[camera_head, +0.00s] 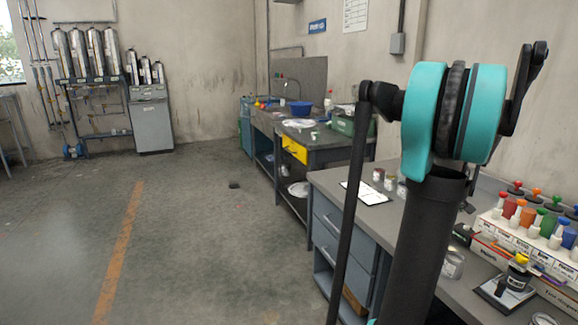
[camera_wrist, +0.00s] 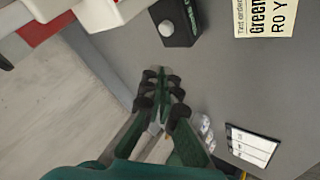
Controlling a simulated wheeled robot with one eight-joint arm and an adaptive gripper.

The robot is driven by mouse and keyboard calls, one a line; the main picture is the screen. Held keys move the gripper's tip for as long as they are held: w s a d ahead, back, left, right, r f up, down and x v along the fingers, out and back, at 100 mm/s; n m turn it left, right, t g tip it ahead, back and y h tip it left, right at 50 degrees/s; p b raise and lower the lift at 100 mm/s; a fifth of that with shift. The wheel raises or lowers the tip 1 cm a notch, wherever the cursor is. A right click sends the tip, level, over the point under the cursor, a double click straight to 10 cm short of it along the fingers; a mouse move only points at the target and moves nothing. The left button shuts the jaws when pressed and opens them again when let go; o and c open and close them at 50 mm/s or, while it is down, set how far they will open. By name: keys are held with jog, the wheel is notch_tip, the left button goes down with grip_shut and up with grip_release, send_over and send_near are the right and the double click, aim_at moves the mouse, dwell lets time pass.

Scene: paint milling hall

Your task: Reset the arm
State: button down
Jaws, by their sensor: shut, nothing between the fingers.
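My gripper (camera_wrist: 157,82) shows in the wrist view with its dark-padded fingers together and nothing between them. It hangs over the grey bench (camera_wrist: 215,75), near the bench's edge with the floor; its height above the bench is hard to tell. In the head view my teal and black arm stands up at the right, in front of the bench (camera_head: 322,181). My gripper cannot be made out there.
A black box (camera_wrist: 177,22) lies beyond my fingertips, with a printed card (camera_wrist: 264,18) to its right. A clipboard (camera_wrist: 252,146) lies at lower right. In the head view, a rack of coloured bottles (camera_head: 507,235) stands at right. Open floor (camera_head: 190,240) lies left.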

jog(key=a+f, duration=0.1)
jog(key=a, duration=0.5)
jog(key=a+f+y, duration=0.1)
jog(key=a, duration=0.4)
jog(key=a+f+y, duration=0.1)
jog(key=a+f, duration=0.1)
jog(key=a, duration=0.4)
jog(key=shift+s+a+n+t, duration=0.1)
jog(key=shift+a+n+t, duration=0.25)
jog(key=shift+n+t, duration=0.05)
jog(key=s+a+f+y, duration=0.2)
jog(key=s+a+f, duration=0.2)
jog(key=a, duration=0.5)
jog(key=s+a+f+n+y, duration=0.1)
jog(key=s+a+f, duration=0.3)
jog(key=s+a, duration=0.3)
jog(key=s+a+f+n+g+y, duration=0.1)
jog(key=s+a, duration=0.5)
jog(key=a, duration=0.6)
notch_tip(320, 180, down, 3)
jog(key=shift+a+r+y, duration=0.1)
jog(key=shift+a+y, duration=0.2)
jog(key=shift+y, duration=0.5)
